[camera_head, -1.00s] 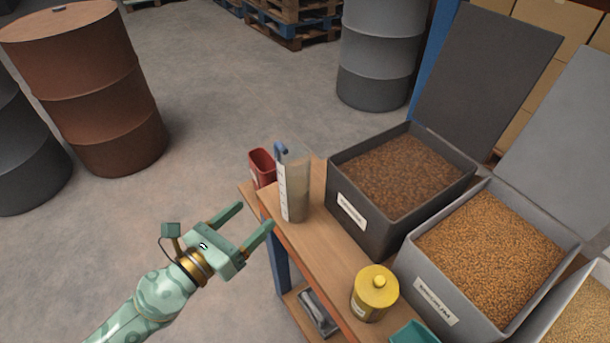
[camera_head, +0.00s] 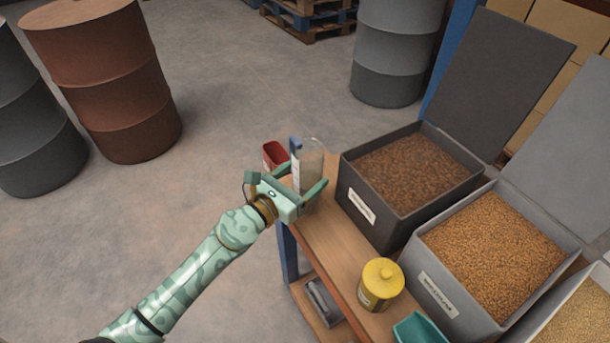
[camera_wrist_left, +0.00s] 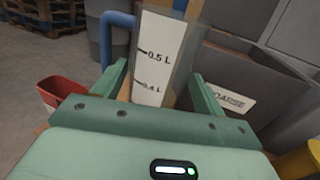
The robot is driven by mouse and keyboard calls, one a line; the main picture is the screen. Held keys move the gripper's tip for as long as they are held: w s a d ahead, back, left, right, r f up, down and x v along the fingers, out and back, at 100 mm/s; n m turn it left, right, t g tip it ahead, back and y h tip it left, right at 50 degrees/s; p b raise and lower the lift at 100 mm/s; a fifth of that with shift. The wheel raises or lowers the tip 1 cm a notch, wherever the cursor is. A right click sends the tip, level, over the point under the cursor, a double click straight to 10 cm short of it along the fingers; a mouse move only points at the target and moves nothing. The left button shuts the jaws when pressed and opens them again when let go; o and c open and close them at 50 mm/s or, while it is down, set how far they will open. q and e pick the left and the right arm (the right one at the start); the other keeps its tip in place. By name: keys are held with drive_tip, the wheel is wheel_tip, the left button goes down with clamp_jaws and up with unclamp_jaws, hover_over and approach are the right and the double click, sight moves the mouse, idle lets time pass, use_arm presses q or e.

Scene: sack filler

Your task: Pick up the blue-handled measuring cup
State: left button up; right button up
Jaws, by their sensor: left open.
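The measuring cup (camera_head: 312,157) is a tall clear beaker with a white scale strip and a blue handle (camera_head: 295,146). It stands upright at the far left end of the wooden bench. My left gripper (camera_head: 308,179) is open, with its fingers on either side of the cup. In the left wrist view the cup (camera_wrist_left: 160,60) stands between the two fingers, its scale reading 0.5 L and 0.4 L, with the blue handle (camera_wrist_left: 116,28) on the left. Whether the fingers touch the cup, I cannot tell. The cup's base is hidden behind the gripper. My right gripper is not in view.
A red scoop-like container (camera_head: 275,154) stands just left of the cup. A dark bin (camera_head: 375,215) of brown grain is close on the right, with a grey bin (camera_head: 440,292) beyond. A yellow lidded tin (camera_head: 381,285) and a teal container (camera_head: 417,328) sit nearer on the bench (camera_head: 325,235).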

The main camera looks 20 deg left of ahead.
use_arm(q)
drive_tip(key=x, duration=0.4)
drive_tip(key=shift+a+f, duration=0.1)
drive_tip(key=shift+f, duration=0.05)
drive_tip(key=c, duration=0.8)
drive_tip(key=shift+o, duration=0.2)
